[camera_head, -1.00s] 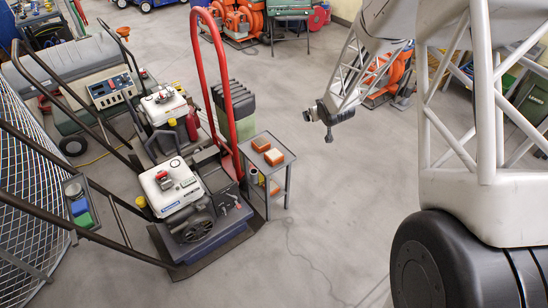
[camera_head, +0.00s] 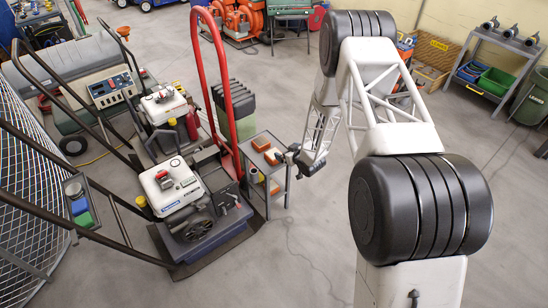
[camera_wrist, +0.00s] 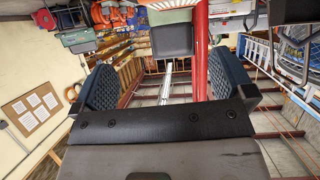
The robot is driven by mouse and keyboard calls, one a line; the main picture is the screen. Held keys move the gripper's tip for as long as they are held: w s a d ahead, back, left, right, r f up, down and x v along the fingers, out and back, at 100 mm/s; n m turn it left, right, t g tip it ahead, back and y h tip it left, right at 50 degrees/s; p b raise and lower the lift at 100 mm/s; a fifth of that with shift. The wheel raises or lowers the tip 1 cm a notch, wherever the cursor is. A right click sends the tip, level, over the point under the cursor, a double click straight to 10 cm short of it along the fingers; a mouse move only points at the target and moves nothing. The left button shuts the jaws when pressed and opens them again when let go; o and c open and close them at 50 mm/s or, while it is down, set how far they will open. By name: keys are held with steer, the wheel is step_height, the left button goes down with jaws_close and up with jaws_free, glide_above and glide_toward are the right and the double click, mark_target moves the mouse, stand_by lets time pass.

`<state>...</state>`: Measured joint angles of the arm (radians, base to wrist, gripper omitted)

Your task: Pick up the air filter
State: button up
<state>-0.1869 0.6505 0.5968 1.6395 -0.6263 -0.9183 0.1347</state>
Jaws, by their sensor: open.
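Two small orange blocks, either of which may be the air filter, sit on top of a small grey cart (camera_head: 286,185). The rear block (camera_head: 261,143) shows clearly in the head view. No orange block can be made out between the fingers there.
A red hooped handle (camera_head: 222,75) rises just left of the cart; a red post also shows in the wrist view (camera_wrist: 201,50). A machine with a white engine (camera_head: 170,187) stands left of the cart. Another orange item (camera_head: 275,189) is on the lower shelf. Floor in front is clear.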

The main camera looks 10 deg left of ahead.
steer(key=shift+y, duration=0.5)
steer(key=f, duration=0.1)
steer(key=a+f, duration=0.1)
steer(key=s+f, duration=0.1)
steer(key=f, duration=0.1)
steer(key=shift+a+f, duration=0.1)
steer(key=shift+a, duration=0.15)
steer(key=shift+a, duration=0.1)
steer(key=shift+x, duration=1.2)
steer(key=shift+w, duration=0.1)
steer(key=shift+x, duration=2.55)
steer(key=c, duration=0.8)
steer(key=shift+c, duration=0.2)
